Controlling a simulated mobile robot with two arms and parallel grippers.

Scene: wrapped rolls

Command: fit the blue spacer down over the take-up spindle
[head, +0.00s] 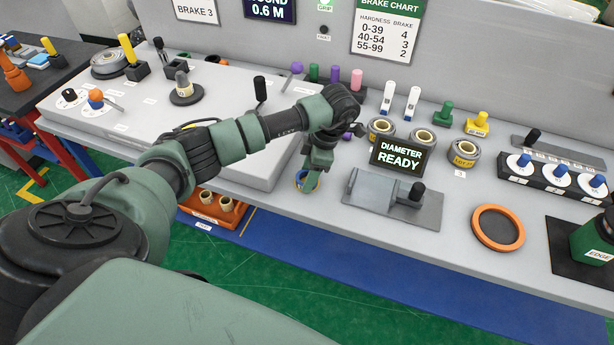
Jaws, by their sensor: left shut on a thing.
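My left arm reaches across from the lower left, and my left gripper (311,182) points down at the bench's front edge. It is shut on a small blue ring (298,181), which looks like the blue spacer; the fingers cover part of it. A grey cone-topped post on a dark round base (184,91) stands upright on the raised white panel, apart from the ring, to its upper left. No readable label marks it, so I cannot tell whether it is the take-up spindle. My right gripper is not in view.
A black sign reading "DIAMETER READY" (401,158) and a grey plate with a black knob (392,200) are right of the gripper. Several wrapped rolls (423,139) stand behind. An orange ring (497,227) lies farther right. An orange tray (214,208) is below the bench edge.

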